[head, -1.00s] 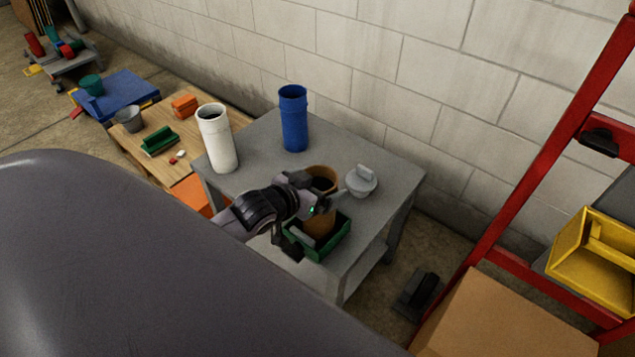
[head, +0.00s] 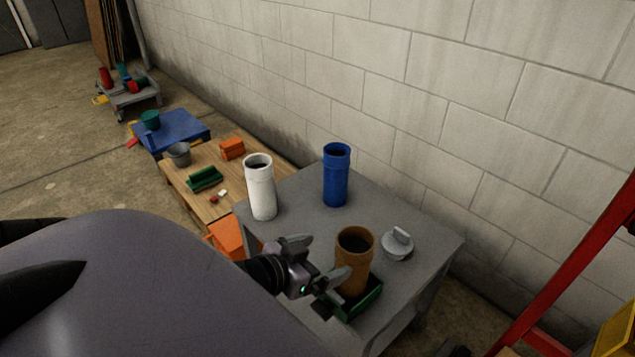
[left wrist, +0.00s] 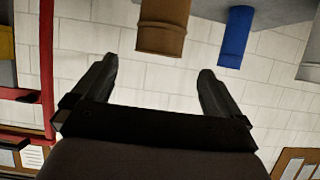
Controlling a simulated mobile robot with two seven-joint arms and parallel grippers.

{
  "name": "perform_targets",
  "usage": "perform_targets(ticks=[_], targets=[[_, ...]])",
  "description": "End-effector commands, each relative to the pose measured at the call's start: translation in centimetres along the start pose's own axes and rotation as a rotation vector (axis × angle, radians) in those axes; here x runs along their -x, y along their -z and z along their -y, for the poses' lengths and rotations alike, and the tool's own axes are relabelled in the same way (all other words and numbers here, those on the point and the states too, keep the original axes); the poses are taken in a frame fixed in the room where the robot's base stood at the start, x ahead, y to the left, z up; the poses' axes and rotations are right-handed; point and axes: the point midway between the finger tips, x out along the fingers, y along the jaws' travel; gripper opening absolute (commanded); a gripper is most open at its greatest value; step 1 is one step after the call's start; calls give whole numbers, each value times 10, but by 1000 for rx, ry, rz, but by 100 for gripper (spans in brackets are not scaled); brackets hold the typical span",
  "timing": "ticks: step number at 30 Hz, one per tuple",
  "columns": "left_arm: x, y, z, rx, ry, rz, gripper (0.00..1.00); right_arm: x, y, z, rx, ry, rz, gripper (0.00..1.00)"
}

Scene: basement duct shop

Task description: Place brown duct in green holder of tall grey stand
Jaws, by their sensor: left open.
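The brown duct (head: 353,266) stands upright with its lower end in the green holder (head: 364,302) at the front of the tall grey stand (head: 407,215). My left gripper (head: 328,260) is open and empty, just left of the duct, with its fingers pointing toward it. In the left wrist view, which is upside down, the brown duct (left wrist: 163,27) shows beyond the open fingers (left wrist: 157,72) and clear of them. The duct's base is partly hidden by the holder's wall and a finger. My right gripper is not in view.
On the stand are a white duct (head: 261,188), a blue duct (head: 336,176) and a grey lidlike piece (head: 397,245). A block wall (head: 400,80) rises behind. A lower wooden table (head: 185,182) adjoins at left; a red frame (head: 570,275) stands right.

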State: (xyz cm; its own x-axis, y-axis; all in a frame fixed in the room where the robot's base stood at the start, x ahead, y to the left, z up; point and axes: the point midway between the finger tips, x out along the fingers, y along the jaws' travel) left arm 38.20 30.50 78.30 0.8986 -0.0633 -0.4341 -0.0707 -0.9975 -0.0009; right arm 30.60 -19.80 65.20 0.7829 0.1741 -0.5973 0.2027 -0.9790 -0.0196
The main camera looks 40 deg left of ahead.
Motion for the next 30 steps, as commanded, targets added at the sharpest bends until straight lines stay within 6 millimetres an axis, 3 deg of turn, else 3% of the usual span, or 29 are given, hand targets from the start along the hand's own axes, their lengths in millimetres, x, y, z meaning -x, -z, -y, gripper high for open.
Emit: perform_targets(ticks=[2,5,12,15,18,25,30], targets=[[4,-1,0,0,0,3,100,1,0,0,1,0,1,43],[3,-21,-10,2,-9,32,100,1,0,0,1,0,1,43],[2,-118,-80,-30,-87,159,100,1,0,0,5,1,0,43],[5,-140,-104,-46,-116,184,100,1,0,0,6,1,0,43],[6,-147,-113,-55,-128,191,100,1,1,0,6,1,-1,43],[6,-147,-113,-57,-129,190,100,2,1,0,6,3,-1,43],[11,-137,-112,-58,-127,190,100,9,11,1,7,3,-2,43]])
